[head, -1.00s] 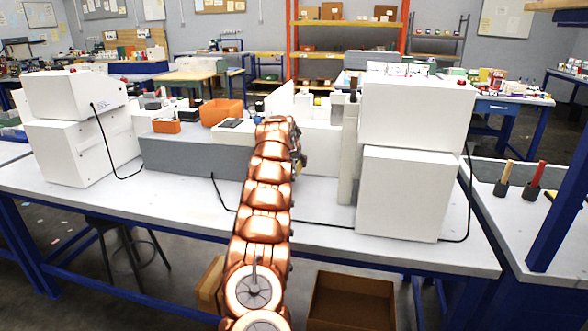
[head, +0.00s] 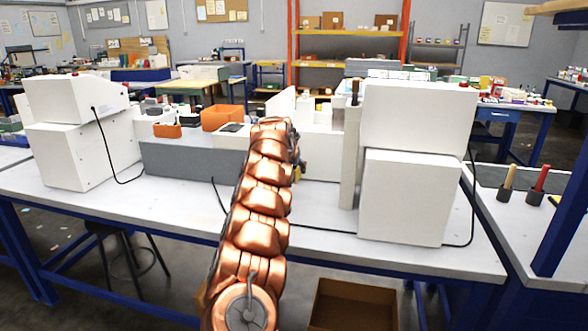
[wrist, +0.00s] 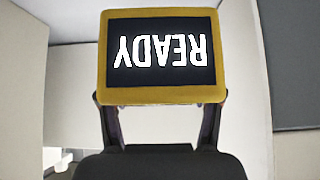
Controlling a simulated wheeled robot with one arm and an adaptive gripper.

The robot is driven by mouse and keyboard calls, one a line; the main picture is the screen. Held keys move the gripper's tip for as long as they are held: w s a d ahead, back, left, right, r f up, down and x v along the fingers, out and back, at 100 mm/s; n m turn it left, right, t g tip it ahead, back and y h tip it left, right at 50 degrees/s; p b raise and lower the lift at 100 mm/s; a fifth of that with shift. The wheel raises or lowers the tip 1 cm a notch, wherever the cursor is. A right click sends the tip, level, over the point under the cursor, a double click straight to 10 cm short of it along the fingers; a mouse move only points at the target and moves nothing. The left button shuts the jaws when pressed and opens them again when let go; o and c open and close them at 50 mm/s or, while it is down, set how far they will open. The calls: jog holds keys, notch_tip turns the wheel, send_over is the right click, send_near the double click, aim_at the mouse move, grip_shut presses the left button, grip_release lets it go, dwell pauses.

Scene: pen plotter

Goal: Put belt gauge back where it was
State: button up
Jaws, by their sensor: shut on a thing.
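The belt gauge (wrist: 160,98), a yellow-framed block with a dark screen reading READY upside down, fills the upper middle of the wrist view. My gripper (wrist: 160,108) is shut on it, with a dark finger at each side of its lower edge. In the head view my copper arm reaches over the bench and hides most of my gripper. Only a small yellowish part shows beside the arm's far end, and I cannot tell whether it is the gauge. The gauge's resting place cannot be made out.
A white two-block machine (head: 405,195) stands right of my arm, another (head: 75,155) at left. A long grey block (head: 185,160), an orange bin (head: 221,117) and a small orange tray (head: 167,131) lie between. Black cables cross the bench (head: 330,245). The front strip is mostly clear.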

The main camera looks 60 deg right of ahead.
jog(key=shift+a+f, duration=0.25)
jog(key=shift+a, duration=0.3)
jog(key=shift+s+a+r+b, duration=0.15)
jog(key=shift+s+a+b, duration=0.15)
jog(key=shift+a+b, duration=0.3)
jog(key=shift+s+a, duration=0.2)
jog(key=shift+a, duration=0.55)
jog(key=shift+s+a+b, duration=0.2)
jog(key=shift+a+b, duration=0.35)
jog(key=shift+a, duration=0.05)
jog(key=shift+s+a+b, duration=0.2)
jog(key=shift+a+b, duration=0.3)
jog(key=shift+a, duration=0.05)
jog(key=shift+s+a+f, duration=0.1)
jog(key=shift+a+f, duration=0.15)
jog(key=shift+s+a+r+b, duration=0.15)
jog(key=shift+s+a+b, duration=0.1)
jog(key=shift+a+b, duration=0.4)
jog(key=a+b, duration=0.2)
jog(key=s+b, duration=0.1)
jog(key=shift+a+f, duration=0.25)
jog(key=shift+a, duration=0.15)
jog(key=shift+s+a+r+b, duration=0.1)
jog(key=shift+s+a+b, duration=0.3)
jog(key=shift+b, duration=0.3)
jog(key=shift+s+a+r+b, duration=0.15)
jog(key=shift+a+b, duration=0.3)
jog(key=shift+a, duration=0.65)
jog(key=shift+s+a, duration=0.2)
jog(key=shift+s, duration=0.1)
